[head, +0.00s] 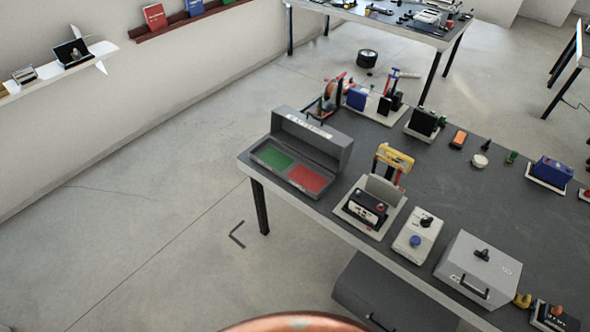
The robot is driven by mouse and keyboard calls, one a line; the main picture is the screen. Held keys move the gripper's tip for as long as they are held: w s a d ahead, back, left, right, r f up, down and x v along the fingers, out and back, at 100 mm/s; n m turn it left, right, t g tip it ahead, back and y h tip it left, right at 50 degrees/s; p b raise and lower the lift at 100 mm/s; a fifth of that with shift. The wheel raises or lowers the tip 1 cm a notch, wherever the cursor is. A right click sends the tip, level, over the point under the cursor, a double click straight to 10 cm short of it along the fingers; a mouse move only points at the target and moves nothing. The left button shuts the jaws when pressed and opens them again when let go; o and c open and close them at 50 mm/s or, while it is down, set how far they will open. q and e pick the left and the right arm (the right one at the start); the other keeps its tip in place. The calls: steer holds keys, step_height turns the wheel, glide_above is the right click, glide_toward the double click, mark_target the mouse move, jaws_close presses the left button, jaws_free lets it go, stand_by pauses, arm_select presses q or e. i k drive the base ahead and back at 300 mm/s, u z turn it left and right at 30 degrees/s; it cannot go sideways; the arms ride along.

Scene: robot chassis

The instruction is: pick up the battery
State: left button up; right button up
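No object is clearly identifiable as the battery at this size. One candidate is a black box with a red knob and light markings (368,207), standing on a white base near the front edge of the dark table (440,195). Another is a blue box (552,170) on a white base at the table's right. A small black-and-orange item (557,317) is partly cut off at the lower right. Neither of my grippers shows in the head view.
An open grey case with green and red compartments (300,160) stands at the table's left end. A white switch box (420,236) and a grey box with a handle (478,272) line the front edge. Open floor (150,240) lies left of the table.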

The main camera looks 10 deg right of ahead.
mark_target(364, 205)
steer(key=z, duration=0.25)
steer(key=k, duration=0.7)
steer(key=z, duration=0.65)
steer(key=k, duration=0.45)
steer(key=u, duration=1)
steer(key=i, duration=1.3)
steer(key=z, duration=0.8)
steer(key=i, duration=0.45)
steer(key=z, duration=0.4)
